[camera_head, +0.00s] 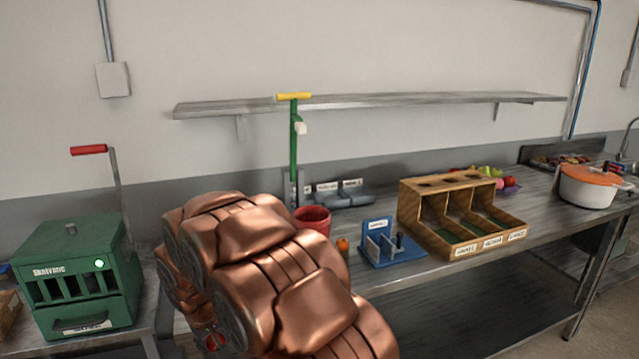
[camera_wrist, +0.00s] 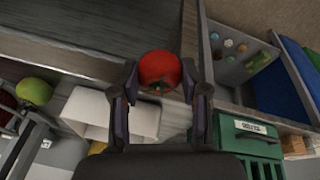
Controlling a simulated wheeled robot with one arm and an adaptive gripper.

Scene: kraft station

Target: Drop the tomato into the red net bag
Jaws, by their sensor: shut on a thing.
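The tomato (camera_wrist: 158,69) is round and red with a dark green stem spot. In the wrist view it sits between the fingertips of my gripper (camera_wrist: 160,78), which is shut on it. The tomato is held off any surface that I can make out. In the head view my arm's copper links cover the lower middle and hide the gripper and tomato. A red open-topped round thing (camera_head: 312,219), possibly the red net bag, stands on the bench just behind my arm. Its lower part is partly hidden, and I cannot make out any mesh.
A blue stand (camera_head: 392,252) and a wooden compartment box (camera_head: 455,212) stand right of the red thing. A small orange item (camera_head: 342,245) lies beside it. A green pole with yellow handle (camera_head: 294,140) rises behind. A green machine (camera_head: 80,272) is at left, a white pot (camera_head: 588,189) far right.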

